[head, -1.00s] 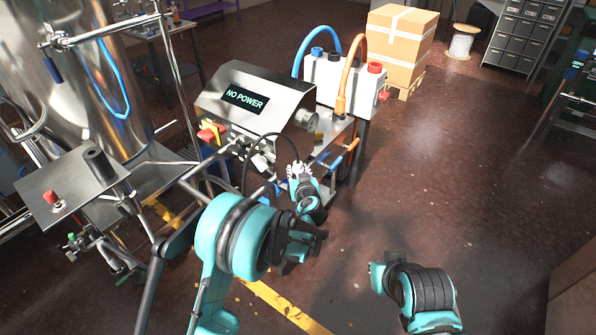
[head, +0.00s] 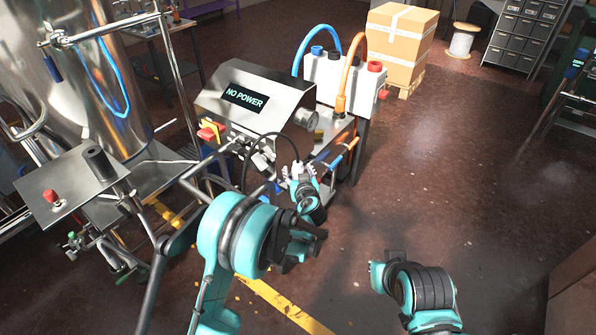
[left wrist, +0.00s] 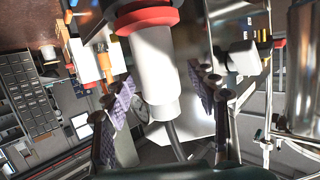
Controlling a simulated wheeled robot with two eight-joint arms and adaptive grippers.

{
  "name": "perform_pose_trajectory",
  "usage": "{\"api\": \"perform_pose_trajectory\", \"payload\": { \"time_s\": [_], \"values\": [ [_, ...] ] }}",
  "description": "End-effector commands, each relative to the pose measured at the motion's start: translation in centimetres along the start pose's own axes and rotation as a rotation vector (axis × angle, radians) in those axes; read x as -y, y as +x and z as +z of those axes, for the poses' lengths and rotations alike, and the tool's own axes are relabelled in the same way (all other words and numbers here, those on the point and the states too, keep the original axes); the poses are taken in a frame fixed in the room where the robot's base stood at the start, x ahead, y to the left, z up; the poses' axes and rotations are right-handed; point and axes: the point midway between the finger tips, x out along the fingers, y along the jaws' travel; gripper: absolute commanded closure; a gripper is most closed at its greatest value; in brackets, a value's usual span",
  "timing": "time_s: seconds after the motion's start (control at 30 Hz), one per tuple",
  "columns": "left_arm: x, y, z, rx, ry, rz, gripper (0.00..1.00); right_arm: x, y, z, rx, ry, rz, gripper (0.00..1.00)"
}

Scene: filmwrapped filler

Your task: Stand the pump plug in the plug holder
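The pump plug (left wrist: 155,75) is a white cylinder with a red collar at its upper end in the left wrist view. A black cable leaves its lower end. My left gripper (left wrist: 160,100) has its two purple-padded fingers on either side of the plug, with narrow gaps showing, so it looks open around the plug. In the head view the left gripper (head: 299,172) is small, beside the front of the steel machine, and the black cable (head: 266,136) arches to it. I cannot single out the plug holder.
The steel machine (head: 256,97) bears a "NO POWER" display. Right of it is a white socket box (head: 335,82) with blue and orange hoses. A steel tank (head: 75,90) stands at the left. Cartons (head: 400,48) stand at the back. The floor on the right is open.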

Motion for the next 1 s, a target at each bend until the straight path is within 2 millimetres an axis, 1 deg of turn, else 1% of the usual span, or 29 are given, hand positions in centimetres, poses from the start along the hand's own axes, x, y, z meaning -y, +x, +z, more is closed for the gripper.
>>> {"api": "perform_pose_trajectory", "payload": {
  "time_s": [0.23, 0.37, 0.47, 0.7, 0.8, 0.9, 1.0],
  "values": [
    [0.0, -0.1, 0.0, 0.0, 0.0, 0.0, 0.42, 0.0, 0.0, 0.0, 0.0, 0.0, 0.0, 1.0],
    [-0.1, -1.1, -0.1, 0.0, 0.0, 0.002, 0.42, 0.0, 0.0, 0.0, 0.0, 0.0, 0.0, 1.0],
    [-0.1, -2.9, 0.0, 0.0, 0.0, 0.003, 0.42, 0.0, 0.0, 0.0, 0.0, 0.0, 0.0, 1.0],
    [-0.1, -8.3, 0.0, 0.0, 0.001, 0.003, 0.42, 0.0, 0.0, 0.0, 0.0, 0.0, 0.0, 1.0],
    [0.0, -10.0, 0.0, -0.001, 0.001, 0.002, 0.42, 0.0, 0.0, 0.0, 0.0, 0.0, 0.0, 1.0],
    [-0.1, -11.2, 0.0, -0.001, 0.001, 0.002, 0.42, 0.0, 0.0, 0.0, 0.0, 0.0, 0.0, 1.0],
    [0.0, -11.8, 0.0, 0.0, 0.001, 0.0, 0.42, 0.0, 0.0, 0.0, 0.0, 0.0, 0.0, 1.0]
  ]
}}
